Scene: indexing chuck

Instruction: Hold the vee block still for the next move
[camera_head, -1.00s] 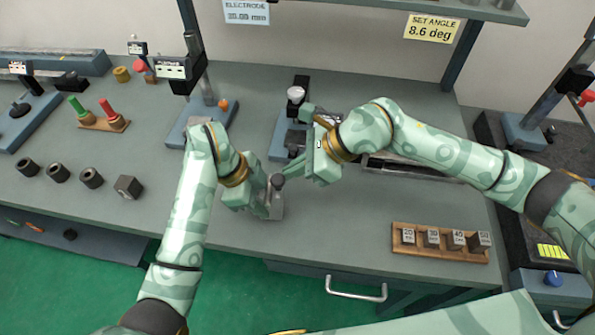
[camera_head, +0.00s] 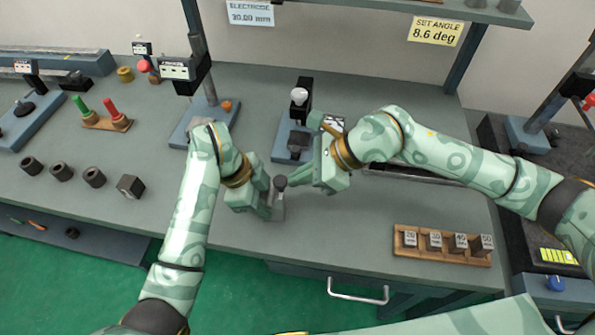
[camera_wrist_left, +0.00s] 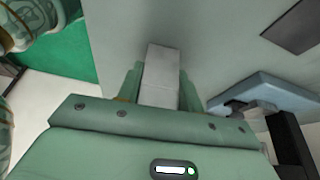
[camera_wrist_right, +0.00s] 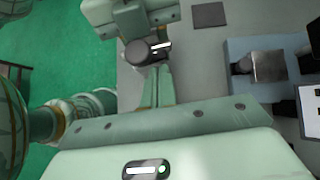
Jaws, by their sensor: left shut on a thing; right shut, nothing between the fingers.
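The vee block (camera_head: 277,208) is a light grey block near the front of the bench. My left gripper (camera_head: 265,202) is shut on it, and the left wrist view shows the block (camera_wrist_left: 160,78) between the two fingers. A dark round knob (camera_head: 280,183) sits at the top of the block; it also shows in the right wrist view (camera_wrist_right: 140,50). My right gripper (camera_head: 296,181) is shut and empty, its fingertips close to the knob. I cannot tell whether they touch it. The left fingers partly hide the block.
A blue-based fixture (camera_head: 284,136) with a white-topped post stands behind the grippers. A wooden rack (camera_head: 440,257) of marked blocks lies at right front. Several dark collars (camera_head: 62,173) lie at left. The bench between the vee block and the rack is clear.

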